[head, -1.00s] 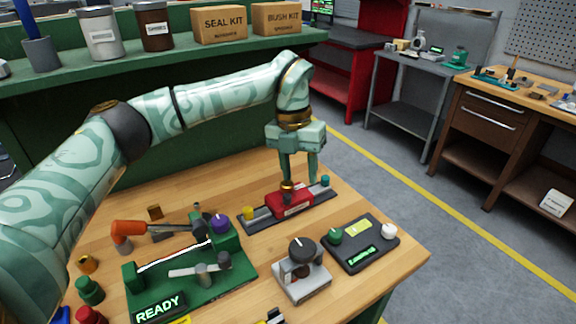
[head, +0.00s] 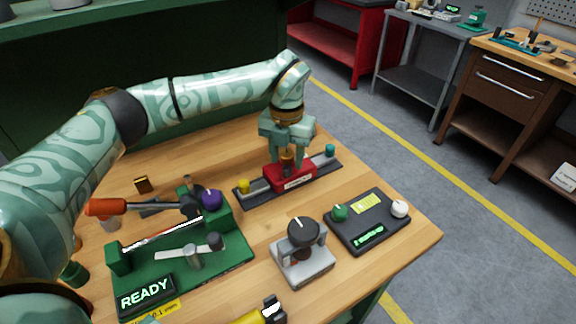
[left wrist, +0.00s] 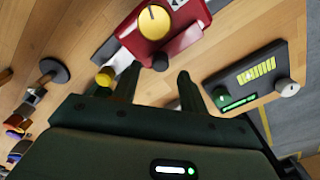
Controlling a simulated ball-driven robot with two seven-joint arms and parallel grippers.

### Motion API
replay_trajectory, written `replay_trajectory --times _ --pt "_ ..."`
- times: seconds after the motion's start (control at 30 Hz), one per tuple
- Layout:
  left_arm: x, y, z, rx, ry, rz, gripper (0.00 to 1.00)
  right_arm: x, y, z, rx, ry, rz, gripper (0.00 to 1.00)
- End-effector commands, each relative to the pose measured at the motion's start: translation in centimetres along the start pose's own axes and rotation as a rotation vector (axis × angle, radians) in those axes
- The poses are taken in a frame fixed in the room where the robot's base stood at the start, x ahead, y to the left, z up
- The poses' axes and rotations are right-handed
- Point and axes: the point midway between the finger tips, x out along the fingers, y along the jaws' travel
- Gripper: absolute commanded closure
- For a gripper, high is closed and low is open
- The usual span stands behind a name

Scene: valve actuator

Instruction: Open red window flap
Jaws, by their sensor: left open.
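The red block (head: 291,178), with a white label, sits at the middle of a dark rail (head: 255,191), between a yellow knob (head: 243,187) and a teal knob (head: 330,150). A brass knob (head: 287,160) stands on top of it. My left gripper (head: 287,160) is open above the red block, its fingers pointing down on either side of the brass knob. In the left wrist view the red block (left wrist: 187,40) and brass knob (left wrist: 154,22) lie just beyond the spread fingertips (left wrist: 157,74). I cannot tell whether they touch. My right gripper is not in view.
A green fixture (head: 235,252) with a READY display and orange-handled lever (head: 107,206) stands at left. A grey dial stand (head: 305,265) and dark panel (head: 368,222) with green and white knobs stand in front. Bare wood lies behind the rail.

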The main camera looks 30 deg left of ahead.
Motion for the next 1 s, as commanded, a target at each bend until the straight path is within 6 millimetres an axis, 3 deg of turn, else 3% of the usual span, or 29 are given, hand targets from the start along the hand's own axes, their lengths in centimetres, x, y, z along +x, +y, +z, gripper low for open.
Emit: replay_trajectory --times 0.03,0.2,0.5,0.67,1.0 --pt "1.0 0.0 0.0 0.0 0.002 0.0 0.57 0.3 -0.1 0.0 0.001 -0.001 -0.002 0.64" --pt "2.4 0.0 0.0 -0.001 0.0 -0.001 0.57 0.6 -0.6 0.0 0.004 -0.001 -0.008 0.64" --pt "2.5 0.0 0.0 -0.001 -0.001 -0.001 0.57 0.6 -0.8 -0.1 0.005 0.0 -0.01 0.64" --pt "2.5 0.0 0.0 0.0 -0.001 -0.001 0.99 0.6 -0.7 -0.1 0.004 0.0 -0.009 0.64" --pt "2.1 0.4 0.0 -0.001 0.018 0.017 1.0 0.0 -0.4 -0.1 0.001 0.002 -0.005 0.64"
